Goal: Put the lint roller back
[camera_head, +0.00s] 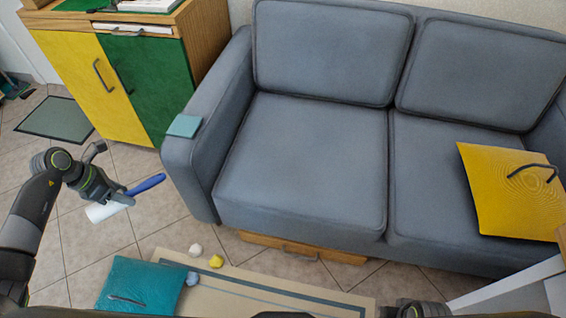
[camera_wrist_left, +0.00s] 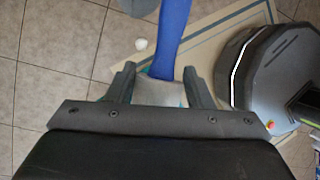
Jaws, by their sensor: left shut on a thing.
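The lint roller has a blue handle (camera_head: 147,184) and a white roll (camera_head: 103,212). My left gripper (camera_head: 120,198) is shut on it and holds it in the air over the tiled floor, left of the sofa. In the head view the handle points right and slightly up, and the roll hangs out to the lower left. In the left wrist view the blue handle (camera_wrist_left: 171,40) runs up from between the two fingers (camera_wrist_left: 162,88). A pale part of the roller shows between them. My right gripper does not show; only a dark arm part is at the bottom edge.
A cabinet with yellow (camera_head: 75,75) and green (camera_head: 150,90) doors stands behind.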

